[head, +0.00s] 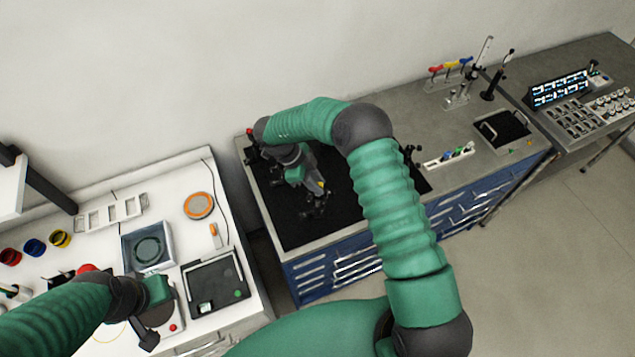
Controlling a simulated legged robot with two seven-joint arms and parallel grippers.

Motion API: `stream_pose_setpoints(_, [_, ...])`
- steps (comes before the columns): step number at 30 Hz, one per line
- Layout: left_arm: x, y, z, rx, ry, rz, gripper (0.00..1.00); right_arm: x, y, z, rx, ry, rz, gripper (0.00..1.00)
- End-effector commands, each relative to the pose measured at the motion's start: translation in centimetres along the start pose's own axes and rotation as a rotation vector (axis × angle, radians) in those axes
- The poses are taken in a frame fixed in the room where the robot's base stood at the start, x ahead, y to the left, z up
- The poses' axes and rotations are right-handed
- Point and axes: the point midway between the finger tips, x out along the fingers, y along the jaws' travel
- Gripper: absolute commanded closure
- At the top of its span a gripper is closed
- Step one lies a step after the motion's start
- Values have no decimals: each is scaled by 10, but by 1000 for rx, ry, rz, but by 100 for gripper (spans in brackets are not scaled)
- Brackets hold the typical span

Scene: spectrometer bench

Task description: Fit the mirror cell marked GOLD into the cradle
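I cannot make out a GOLD marking on anything, and I cannot tell which thing is the cradle. My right gripper (315,205) points down over the black board (290,235) on the blue-fronted bench. Its fingers are small and dark against the board, so I cannot tell whether they are open or hold anything. My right arm hides part of the board. My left gripper (150,338) is low at the left, over the white bench's front part; its fingers are unclear.
The blue-fronted bench has a small rack (450,156), a dark tray (502,128) and upright stands (490,90). A gap separates the benches.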

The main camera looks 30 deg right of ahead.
Motion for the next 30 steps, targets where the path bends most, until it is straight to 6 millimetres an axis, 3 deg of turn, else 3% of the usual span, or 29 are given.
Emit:
stream_pose_setpoints(3, [3, 0, 1, 0, 0, 0, 64, 5, 8, 5, -10, -3, 16, 61])
stream_pose_setpoints(7, [12, 0, 3, 0, 0, 0, 64, -10, 6, 7, -9, -5, 10, 61])
stream_pose_setpoints(21, [51, 0, 12, 0, 0, 0, 64, -142, 1, 2, -1, -6, 0, 61])
stream_pose_setpoints(25, [52, 0, 12, 0, 0, 0, 64, -161, 0, 0, -1, -4, -1, 61])
stream_pose_setpoints(30, [52, 0, 12, 0, 0, 0, 64, -168, 0, -2, -1, -2, 0, 61])
